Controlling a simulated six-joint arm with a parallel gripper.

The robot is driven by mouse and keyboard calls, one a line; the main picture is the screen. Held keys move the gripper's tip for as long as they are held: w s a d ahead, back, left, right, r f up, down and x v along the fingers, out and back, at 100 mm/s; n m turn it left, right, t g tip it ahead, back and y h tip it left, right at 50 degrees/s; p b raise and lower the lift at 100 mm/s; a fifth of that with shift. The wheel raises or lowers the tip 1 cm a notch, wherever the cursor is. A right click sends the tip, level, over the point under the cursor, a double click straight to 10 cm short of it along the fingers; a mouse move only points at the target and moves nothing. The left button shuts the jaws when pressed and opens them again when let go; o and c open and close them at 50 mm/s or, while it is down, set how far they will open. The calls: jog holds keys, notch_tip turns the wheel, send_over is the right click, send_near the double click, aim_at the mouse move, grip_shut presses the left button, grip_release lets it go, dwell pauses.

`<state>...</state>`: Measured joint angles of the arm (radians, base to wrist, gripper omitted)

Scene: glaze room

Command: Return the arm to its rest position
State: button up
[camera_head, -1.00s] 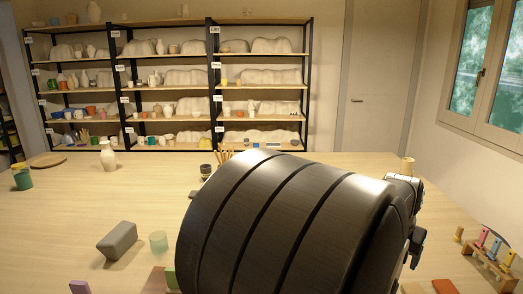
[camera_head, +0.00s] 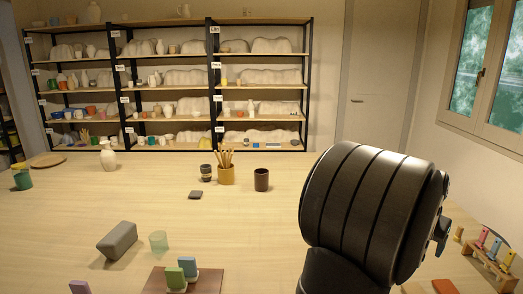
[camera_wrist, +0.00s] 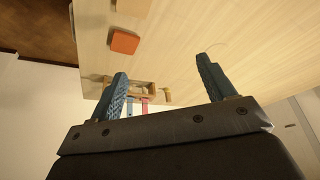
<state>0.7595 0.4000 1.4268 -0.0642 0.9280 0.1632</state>
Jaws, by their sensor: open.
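My arm (camera_head: 370,215) fills the right part of the head view as a big dark ribbed link over the table. My gripper (camera_wrist: 160,80) shows in the wrist view with its two blue-grey textured fingers wide apart and nothing between them. In the head view the arm hides most of the gripper. Beyond the fingers, the wrist view shows the tabletop, an orange block (camera_wrist: 125,41) and a small wooden rack (camera_wrist: 128,88) with coloured pieces.
A grey block (camera_head: 118,241), a pale green cup (camera_head: 158,241) and a brown board (camera_head: 208,281) with green and blue pieces stand at front left. A brush pot (camera_head: 226,175) and a dark cup (camera_head: 261,180) stand further back. The rack (camera_head: 488,262) is at right. The table's middle is clear.

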jog(key=w+d+f, duration=0.1)
jog(key=w+f, duration=0.6)
jog(key=w, duration=0.3)
jog(key=shift+w+f+m, duration=0.15)
jog(key=shift+f+m, duration=0.05)
jog(key=shift+m, duration=0.1)
jog(key=shift+d, duration=0.15)
jog(key=s+d+r, duration=0.3)
jog(key=s+r, duration=0.1)
jog(key=s, duration=0.3)
jog(key=s+a+r, duration=0.4)
jog(key=s+a, duration=0.1)
jog(key=a, duration=0.1)
jog(key=shift+s+a+r+n, duration=0.15)
jog(key=shift+a+r+n, duration=0.15)
jog(key=shift+n, duration=0.1)
jog(key=shift+d, duration=0.1)
